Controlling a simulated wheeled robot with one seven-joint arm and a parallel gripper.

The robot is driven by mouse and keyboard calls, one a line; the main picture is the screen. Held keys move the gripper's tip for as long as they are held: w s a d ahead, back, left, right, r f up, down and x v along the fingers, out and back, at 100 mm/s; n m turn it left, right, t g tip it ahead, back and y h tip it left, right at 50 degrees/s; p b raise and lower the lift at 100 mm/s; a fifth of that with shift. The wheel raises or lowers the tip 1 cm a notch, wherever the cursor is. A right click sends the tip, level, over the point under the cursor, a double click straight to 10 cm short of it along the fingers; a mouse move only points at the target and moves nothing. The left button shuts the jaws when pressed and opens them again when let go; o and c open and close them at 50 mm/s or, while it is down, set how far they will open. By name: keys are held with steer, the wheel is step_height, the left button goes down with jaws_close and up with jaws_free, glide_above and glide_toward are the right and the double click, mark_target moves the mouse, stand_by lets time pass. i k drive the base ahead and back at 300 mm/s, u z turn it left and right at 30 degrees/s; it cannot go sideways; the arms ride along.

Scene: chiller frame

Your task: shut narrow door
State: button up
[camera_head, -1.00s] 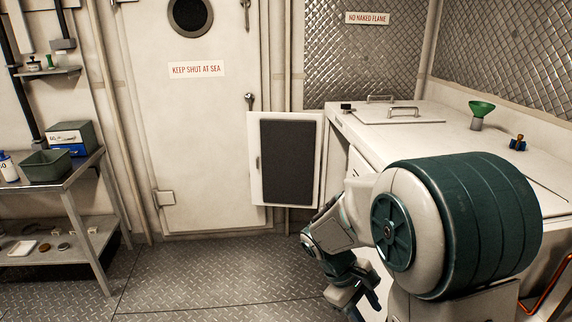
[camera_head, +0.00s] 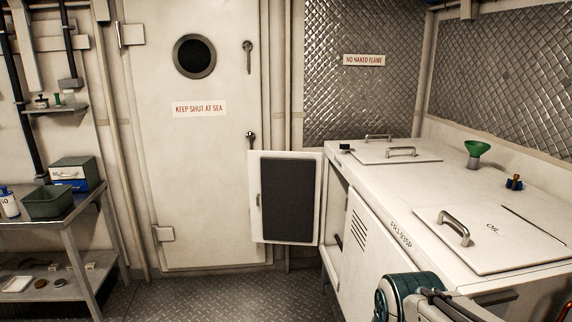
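The narrow door (camera_head: 254,222) stands wide open at the far left end of the white chiller cabinet (camera_head: 480,262). Its inner face shows, with a dark grey panel and a small handle at its left edge. Its right edge is by the cabinet's front corner, beside a dark opening. A wider louvred door (camera_head: 367,245) on the cabinet front looks shut. Part of my arm shows at the bottom right, in front of the cabinet and well short of the narrow door. My gripper is not visible.
A bulkhead door (camera_head: 205,150) marked "KEEP SHUT AT SEA" is behind the narrow door. A metal shelf bench (camera_head: 74,212) with a green bin stands at left. A green funnel (camera_head: 477,149) and lid handles rise from the cabinet top. The floor (camera_head: 200,298) between is clear.

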mark_target(287, 184)
steer(key=k, duration=0.45)
steer(key=u, duration=0.65)
steer(key=i, duration=2.9)
steer(key=z, duration=2.95)
steer(key=k, duration=0.35)
steer(key=u, duration=0.05)
